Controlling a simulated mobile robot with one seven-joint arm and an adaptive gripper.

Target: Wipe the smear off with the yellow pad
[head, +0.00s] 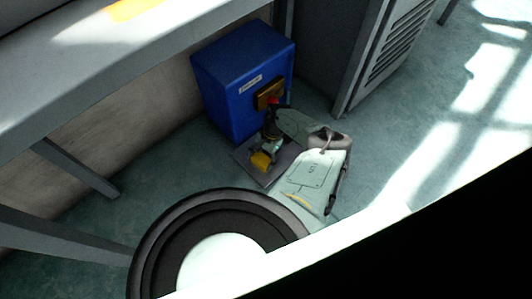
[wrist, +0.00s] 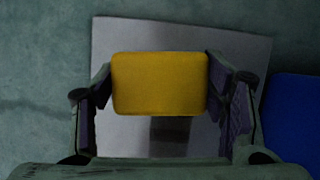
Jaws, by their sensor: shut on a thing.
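The yellow pad (wrist: 160,83) sits between the two fingers of my gripper (wrist: 160,90) in the wrist view, held by its left and right ends. In the head view the pad (head: 261,161) shows low at the end of my arm, above a flat grey plate (head: 243,155). The plate (wrist: 115,36) fills much of the wrist view. A dark smear (wrist: 169,138) lies on the plate, just below the pad in the picture; its upper part may be hidden by the pad. I cannot tell whether the pad touches the plate.
A blue box (head: 225,95) with a white label and a brown block on its face stands right behind the plate; its blue side (wrist: 293,120) shows at right in the wrist view. A grey bench (head: 120,70) is at left and a louvred cabinet (head: 385,50) at right.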

